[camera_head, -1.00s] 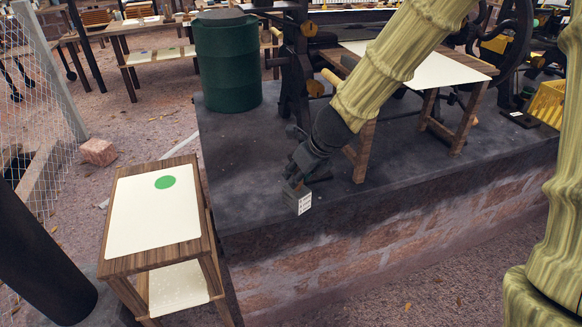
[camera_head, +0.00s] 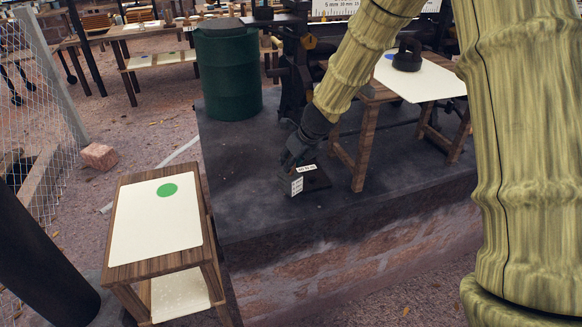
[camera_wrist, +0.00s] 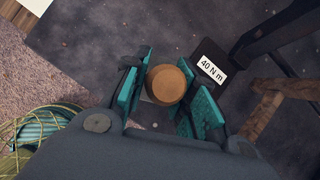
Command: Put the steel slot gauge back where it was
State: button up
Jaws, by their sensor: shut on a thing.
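My gripper (camera_head: 291,166) is shut on a small grey block with a printed white label (camera_head: 292,185), probably the steel slot gauge. In the wrist view, a round brown wooden knob (camera_wrist: 166,84) sits between the teal pads of my gripper (camera_wrist: 164,97), and most of the block under it is hidden. The block is over the dark stone slab (camera_head: 250,185), at the left side of a dark plate (camera_head: 318,180) labelled "40 N m" (camera_wrist: 212,69). I cannot tell whether the block touches the slab.
A small wooden table (camera_head: 120,240) with a cream top and a green disc (camera_head: 167,190) stands at the left. A green drum (camera_head: 228,75) is behind my gripper. A wooden trestle table (camera_head: 366,140) at the right bears a black handled object (camera_head: 407,55) and a blue spot.

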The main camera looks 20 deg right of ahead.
jog(key=shift+d+f, duration=0.1)
jog(key=shift+f, duration=1.4)
jog(key=shift+f, duration=0.1)
jog(key=o, duration=1)
